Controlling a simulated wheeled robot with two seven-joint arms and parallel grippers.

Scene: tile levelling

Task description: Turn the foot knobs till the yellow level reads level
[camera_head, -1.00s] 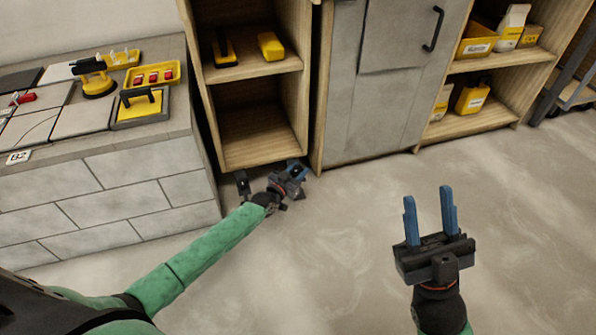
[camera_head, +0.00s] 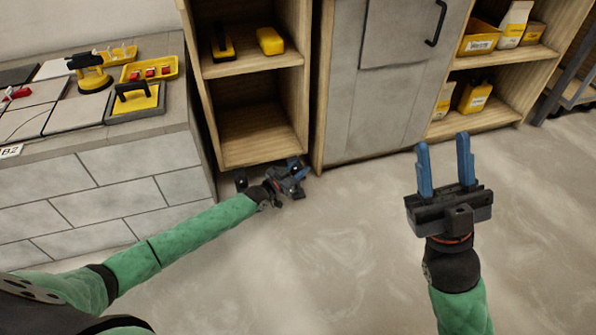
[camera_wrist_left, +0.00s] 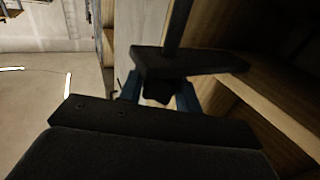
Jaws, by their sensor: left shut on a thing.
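My left gripper (camera_head: 291,178) is low at the front right corner of the open wooden shelf cabinet (camera_head: 264,158). Its blue fingers are shut on a dark foot knob, which shows between them in the left wrist view (camera_wrist_left: 160,91), under a black plate and post (camera_wrist_left: 185,62). Another black foot (camera_head: 241,180) stands under the cabinet's front left corner. A yellow block (camera_head: 270,41) lies on the cabinet's upper shelf; I cannot tell whether it is the level, and no reading shows. My right gripper (camera_head: 446,174) is open and empty above the floor.
At left, a grey block-built counter (camera_head: 90,195) carries tiles and yellow tools. A grey door cabinet (camera_head: 370,105) stands close on the right of the shelf cabinet. Another shelf with yellow boxes (camera_head: 474,97) is further right. The floor in front is clear.

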